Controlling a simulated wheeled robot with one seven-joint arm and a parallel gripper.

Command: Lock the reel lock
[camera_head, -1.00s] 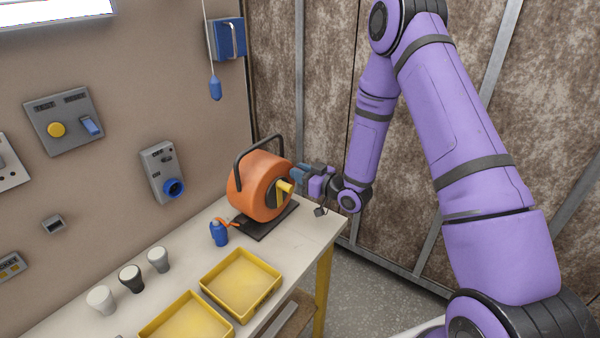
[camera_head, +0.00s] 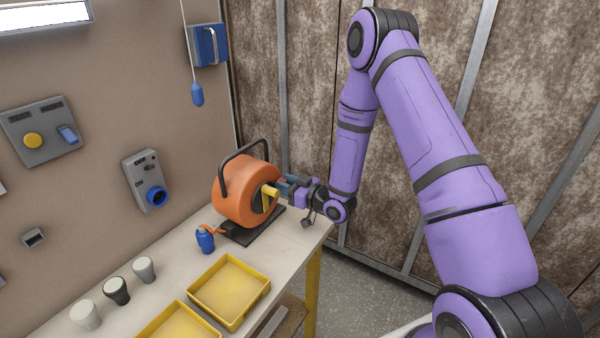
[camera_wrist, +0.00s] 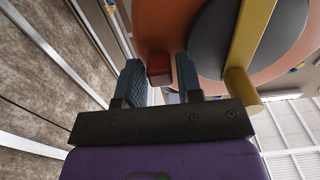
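The orange cable reel (camera_head: 240,190) stands on a dark base plate at the far end of the workbench. It has a black carrying handle and a yellow crank (camera_head: 270,192) on its side. In the wrist view a small red block (camera_wrist: 159,69), which looks like the reel lock, sticks out from the orange reel side (camera_wrist: 175,25). My gripper (camera_wrist: 160,80) is open, with one blue finger on each side of the red block. The block lies between the fingertips, nearer the right finger; contact is not clear. The yellow crank (camera_wrist: 245,60) is just right of the right finger.
A blue bottle (camera_head: 205,238) stands in front of the reel. Yellow trays (camera_head: 262,292) and several cups (camera_head: 117,290) occupy the nearer workbench (camera_head: 180,268). A wall of brown panels (camera_head: 290,80) rises behind my arm.

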